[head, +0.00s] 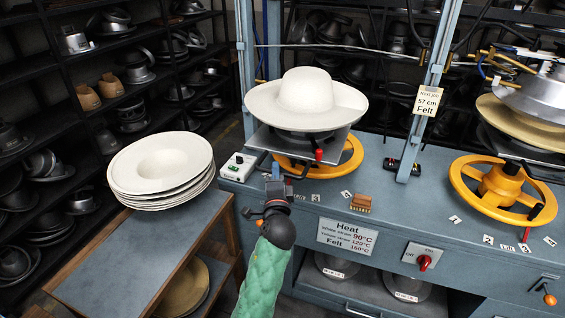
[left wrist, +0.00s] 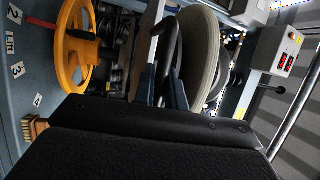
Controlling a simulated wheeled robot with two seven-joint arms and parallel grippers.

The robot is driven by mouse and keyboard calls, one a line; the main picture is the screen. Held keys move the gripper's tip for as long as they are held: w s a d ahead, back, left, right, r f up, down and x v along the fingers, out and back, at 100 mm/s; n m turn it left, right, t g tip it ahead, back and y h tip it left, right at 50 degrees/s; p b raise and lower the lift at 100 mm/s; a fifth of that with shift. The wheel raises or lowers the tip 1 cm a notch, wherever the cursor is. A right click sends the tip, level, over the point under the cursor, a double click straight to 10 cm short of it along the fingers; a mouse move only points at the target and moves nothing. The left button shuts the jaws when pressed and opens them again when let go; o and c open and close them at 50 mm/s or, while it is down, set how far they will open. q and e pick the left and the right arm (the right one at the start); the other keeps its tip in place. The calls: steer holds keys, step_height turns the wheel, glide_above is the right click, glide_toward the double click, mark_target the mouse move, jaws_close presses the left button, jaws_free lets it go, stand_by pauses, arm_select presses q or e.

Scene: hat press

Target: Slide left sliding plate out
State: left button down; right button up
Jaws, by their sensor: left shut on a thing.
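The left sliding plate (head: 338,143) is a grey metal plate under a white wide-brimmed hat (head: 305,92), above a yellow handwheel on the left press. In the left wrist view the hat's brim (left wrist: 204,58) shows edge-on beside a dark curved handle (left wrist: 173,45). My left gripper (head: 276,172) is at the plate's front left corner. Its fingers (left wrist: 163,88) are shut on the dark handle in the left wrist view. The exact finger contact is partly hidden by the gripper body. My right gripper is not in view.
A stack of white hats (head: 162,165) stands on a side table (head: 125,250) to the left. The yellow handwheel (head: 350,155) with a red knob is just below the plate. A white control box (head: 239,166) sits left of the gripper. A blue-grey post (head: 430,85) stands to the right.

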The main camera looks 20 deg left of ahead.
arm_select(q)
steer(key=s, duration=0.3)
steer(key=shift+s+f, duration=0.2)
steer(key=shift+s, duration=0.2)
steer(key=c, duration=1.7)
jaws_free()
steer(key=shift+o, duration=1.2)
steer(key=shift+s, duration=0.1)
steer(key=shift+a+r, duration=0.1)
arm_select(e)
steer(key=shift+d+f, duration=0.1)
